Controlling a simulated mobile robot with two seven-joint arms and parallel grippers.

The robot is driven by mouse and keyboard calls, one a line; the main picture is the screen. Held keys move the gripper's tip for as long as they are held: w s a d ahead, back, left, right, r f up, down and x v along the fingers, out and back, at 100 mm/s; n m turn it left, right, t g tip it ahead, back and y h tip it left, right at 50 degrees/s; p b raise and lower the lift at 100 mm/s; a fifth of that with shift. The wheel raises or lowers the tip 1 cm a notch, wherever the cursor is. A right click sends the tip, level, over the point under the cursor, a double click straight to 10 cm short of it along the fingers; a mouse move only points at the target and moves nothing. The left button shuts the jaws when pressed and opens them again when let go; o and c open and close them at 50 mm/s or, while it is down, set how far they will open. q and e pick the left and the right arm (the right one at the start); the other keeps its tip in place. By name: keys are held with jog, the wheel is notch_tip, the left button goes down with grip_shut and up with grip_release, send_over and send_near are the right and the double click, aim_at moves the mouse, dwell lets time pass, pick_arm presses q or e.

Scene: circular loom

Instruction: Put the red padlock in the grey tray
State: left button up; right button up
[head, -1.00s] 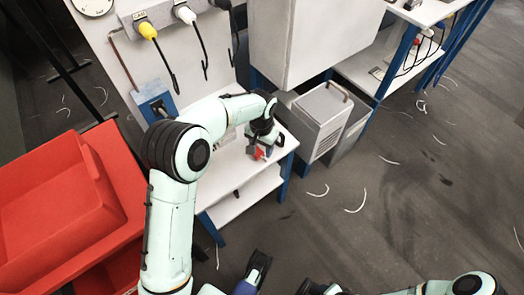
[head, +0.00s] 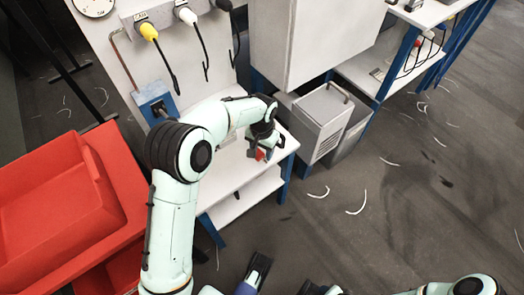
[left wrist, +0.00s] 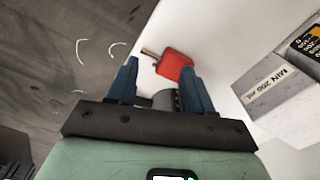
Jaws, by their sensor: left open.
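The red padlock (head: 261,154) lies at the right end of the white bench top, by my left gripper (head: 266,143). In the left wrist view, the padlock (left wrist: 174,66) has a square red body, with its shackle pointing left. My left gripper (left wrist: 158,80) is open, with its two blue fingers apart. The padlock shows just ahead of the fingertips, nearer the right finger, which covers a little of it. I cannot tell whether they touch. I cannot make out the grey tray for certain.
A grey box marked "MIN 200 mL" (left wrist: 275,88) stands right of the padlock. A blue socket box (head: 156,103) is at the bench's back panel. Red crates (head: 65,215) are at left. Open floor lies right.

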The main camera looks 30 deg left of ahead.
pick_arm(q)
grip_shut()
jog(key=o, duration=0.5)
grip_release()
jog(key=shift+o, duration=0.2)
